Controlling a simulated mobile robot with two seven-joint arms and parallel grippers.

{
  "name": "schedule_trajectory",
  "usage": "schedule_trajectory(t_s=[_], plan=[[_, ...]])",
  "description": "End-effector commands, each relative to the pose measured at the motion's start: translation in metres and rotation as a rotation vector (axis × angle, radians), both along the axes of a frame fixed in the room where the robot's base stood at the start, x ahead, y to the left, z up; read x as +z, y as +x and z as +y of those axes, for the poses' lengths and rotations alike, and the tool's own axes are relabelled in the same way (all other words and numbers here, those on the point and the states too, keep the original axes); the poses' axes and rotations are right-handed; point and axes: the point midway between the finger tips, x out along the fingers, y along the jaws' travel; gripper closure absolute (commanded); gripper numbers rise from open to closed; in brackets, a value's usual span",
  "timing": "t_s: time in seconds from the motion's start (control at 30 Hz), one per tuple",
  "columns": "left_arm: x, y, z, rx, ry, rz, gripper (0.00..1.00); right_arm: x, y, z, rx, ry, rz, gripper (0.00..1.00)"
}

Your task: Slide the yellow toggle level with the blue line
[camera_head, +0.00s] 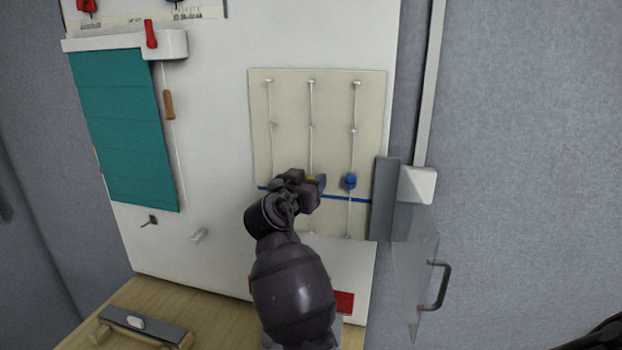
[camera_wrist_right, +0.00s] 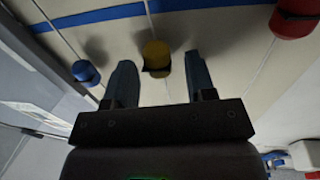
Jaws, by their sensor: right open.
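The yellow toggle (camera_wrist_right: 156,58) sits on the middle cord of a beige panel (camera_head: 290,105). In the wrist view it lies between the spread fingers of my right gripper (camera_wrist_right: 159,66), with a gap on each side. In the head view my right gripper (camera_head: 313,185) hides most of the toggle; a small yellow patch (camera_head: 311,178) shows. The blue line (camera_head: 335,196) runs across the panel a little below the toggle; in the wrist view the line (camera_wrist_right: 100,15) appears above it, apart from it. My left gripper is not in view.
A blue toggle (camera_head: 350,181) hangs on the right cord. A red toggle (camera_wrist_right: 295,17) is on the other neighbouring cord. A clear door with a dark handle (camera_head: 440,286) stands at the panel's lower right. A teal blind (camera_head: 125,130) hangs at left.

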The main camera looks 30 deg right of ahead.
Motion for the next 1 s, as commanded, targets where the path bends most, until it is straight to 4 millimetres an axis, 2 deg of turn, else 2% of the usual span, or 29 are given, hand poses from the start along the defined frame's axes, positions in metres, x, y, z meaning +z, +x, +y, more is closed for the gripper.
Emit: schedule_trajectory(t_s=[0.27, 0.6, 1.0], plan=[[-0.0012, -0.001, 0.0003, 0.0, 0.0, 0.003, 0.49, -0.0002, -0.0001, 0.0004, 0.0, 0.0, 0.0, 0.5], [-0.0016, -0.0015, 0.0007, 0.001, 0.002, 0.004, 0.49, -0.0002, 0.0, 0.0002, 0.0, 0.0, 0.0, 1.0], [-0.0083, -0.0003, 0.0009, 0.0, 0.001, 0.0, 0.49, -0.0074, -0.0003, 0.0002, 0.0, 0.0, -0.002, 1.0]])
